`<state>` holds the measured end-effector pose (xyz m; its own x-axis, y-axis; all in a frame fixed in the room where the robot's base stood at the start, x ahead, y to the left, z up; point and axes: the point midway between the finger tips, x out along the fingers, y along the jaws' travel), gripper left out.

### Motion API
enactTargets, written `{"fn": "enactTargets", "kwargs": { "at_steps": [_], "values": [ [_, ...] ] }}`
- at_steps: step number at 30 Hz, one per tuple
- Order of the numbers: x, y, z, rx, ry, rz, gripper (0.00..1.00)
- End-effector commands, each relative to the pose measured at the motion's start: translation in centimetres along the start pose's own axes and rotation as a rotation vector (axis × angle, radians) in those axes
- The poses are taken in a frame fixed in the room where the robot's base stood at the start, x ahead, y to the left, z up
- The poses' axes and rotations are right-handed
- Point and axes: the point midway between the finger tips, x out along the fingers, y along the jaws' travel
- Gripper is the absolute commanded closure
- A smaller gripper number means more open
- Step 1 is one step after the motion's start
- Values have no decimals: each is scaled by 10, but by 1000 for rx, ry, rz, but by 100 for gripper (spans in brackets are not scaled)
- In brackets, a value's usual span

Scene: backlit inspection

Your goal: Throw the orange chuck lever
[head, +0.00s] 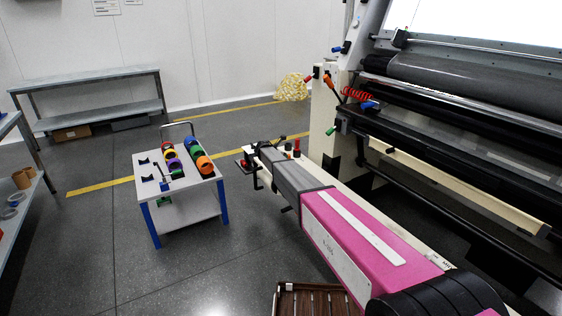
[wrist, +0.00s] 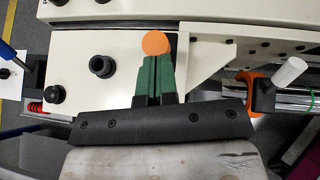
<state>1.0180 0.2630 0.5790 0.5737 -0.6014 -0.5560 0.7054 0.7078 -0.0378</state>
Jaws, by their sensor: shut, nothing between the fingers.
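In the wrist view, a round orange knob (wrist: 156,43), which I take for the end of the orange chuck lever, shows right at my gripper's tips against a cream panel. My gripper (wrist: 154,63) has green fingers closed together, with nothing between them. I cannot tell whether the tips touch the knob; the lever's shaft is hidden. In the head view, an orange handle (head: 329,80) shows on the machine's left end frame; I cannot tell whether it is the same lever. My fingers cannot be made out there.
A white handle (wrist: 290,70) on a black hub with an orange ring stands right of my gripper. A black knob (wrist: 103,66) is on its left. A blue-legged cart (head: 184,222) holds coloured rings. Floor is clear around the cart. A brown slatted crate (head: 283,300) is low in front.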

Motion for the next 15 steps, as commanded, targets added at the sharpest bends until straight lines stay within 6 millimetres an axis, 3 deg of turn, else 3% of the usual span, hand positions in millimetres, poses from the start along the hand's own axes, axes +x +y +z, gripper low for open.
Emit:
{"fn": "enactTargets", "kwargs": {
  "at_steps": [15],
  "values": [
    [37,-10,44,68,466,65,100]
  ]
}}
